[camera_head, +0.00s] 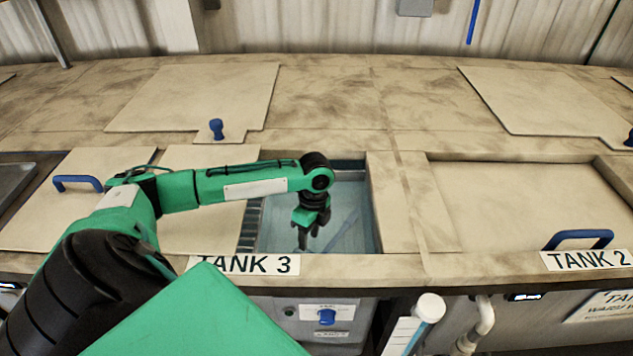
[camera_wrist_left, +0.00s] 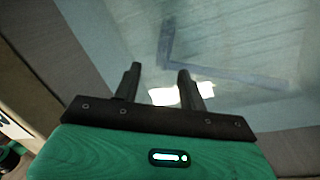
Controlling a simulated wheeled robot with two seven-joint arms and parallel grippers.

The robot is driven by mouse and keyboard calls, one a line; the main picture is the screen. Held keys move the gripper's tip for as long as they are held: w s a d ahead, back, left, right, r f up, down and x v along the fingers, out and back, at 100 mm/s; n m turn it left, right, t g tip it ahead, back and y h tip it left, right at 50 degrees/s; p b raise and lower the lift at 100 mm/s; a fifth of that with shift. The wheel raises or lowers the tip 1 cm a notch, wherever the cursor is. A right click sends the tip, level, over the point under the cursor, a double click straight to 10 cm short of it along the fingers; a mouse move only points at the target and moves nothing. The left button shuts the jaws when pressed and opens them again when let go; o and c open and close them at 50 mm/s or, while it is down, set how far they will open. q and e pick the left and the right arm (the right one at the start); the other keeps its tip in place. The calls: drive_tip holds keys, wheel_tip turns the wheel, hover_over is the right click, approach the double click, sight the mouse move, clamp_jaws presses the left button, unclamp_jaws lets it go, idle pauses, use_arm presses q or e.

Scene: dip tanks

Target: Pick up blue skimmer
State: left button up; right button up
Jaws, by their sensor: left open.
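My left gripper (camera_head: 304,238) hangs down into the open part of tank 3, its jaws apart and empty. In the left wrist view its two dark fingers (camera_wrist_left: 160,74) point over pale water. A long, thin, bluish bar, perhaps the blue skimmer (camera_head: 344,229), lies in the tank just right of the gripper in the head view. The left wrist view shows a blurred dark L-shaped bar (camera_wrist_left: 228,74) beyond the fingertips, apart from them; it seems to be under the water. The arm and gripper hide part of the tank. My right gripper is not in view.
The tank 3 opening has a raised stone rim (camera_head: 384,215). A lid with a blue handle (camera_head: 77,182) lies at left. Tank 2's lid (camera_head: 490,200) is on. A blue rod (camera_head: 473,22) hangs at the back wall. A white-capped tube (camera_head: 429,308) stands in front.

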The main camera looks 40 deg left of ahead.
sight(309, 251)
use_arm(q)
wheel_tip(309, 251, down, 2)
drive_tip(key=shift+s, duration=0.1)
drive_tip(key=shift+f+p, duration=0.5)
drive_tip(key=shift+p, duration=0.05)
drive_tip(key=f, duration=0.1)
drive_tip(key=f+p, duration=0.1)
drive_tip(key=f, duration=0.1)
drive_tip(key=shift+s+d+f+p, duration=0.1)
drive_tip(key=shift+s+f+p, duration=0.15)
drive_tip(key=shift+p, duration=0.1)
drive_tip(key=shift+f, duration=0.55)
clamp_jaws()
